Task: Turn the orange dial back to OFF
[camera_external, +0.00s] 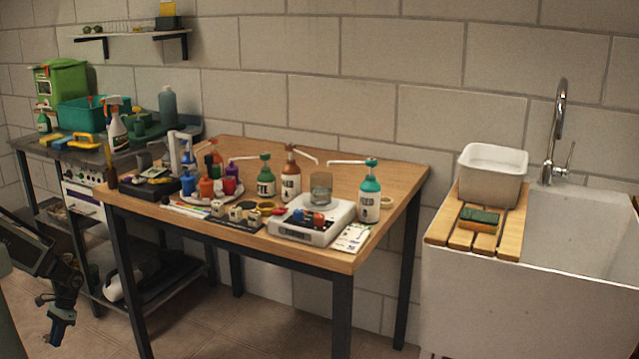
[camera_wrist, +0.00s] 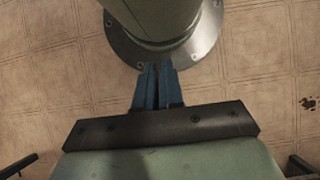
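I cannot pick out an orange dial for certain in either view. A white-fronted unit with small dark knobs (camera_external: 84,178) sits under the dark bench at the left, and its markings are too small to read. My gripper (camera_external: 57,335) hangs low at the left edge of the external view, in front of the bench and well apart from it. In the wrist view its two blue fingers (camera_wrist: 157,85) lie close together with nothing between them, and they point toward my own base over the floor.
A wooden table (camera_external: 400,180) holds pump bottles, small coloured bottles and a white device (camera_external: 290,232). The dark bench (camera_external: 35,147) carries a teal bin (camera_external: 80,117) and a spray bottle (camera_external: 117,130). A sink (camera_external: 580,235) stands at the right. The floor near my gripper is clear.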

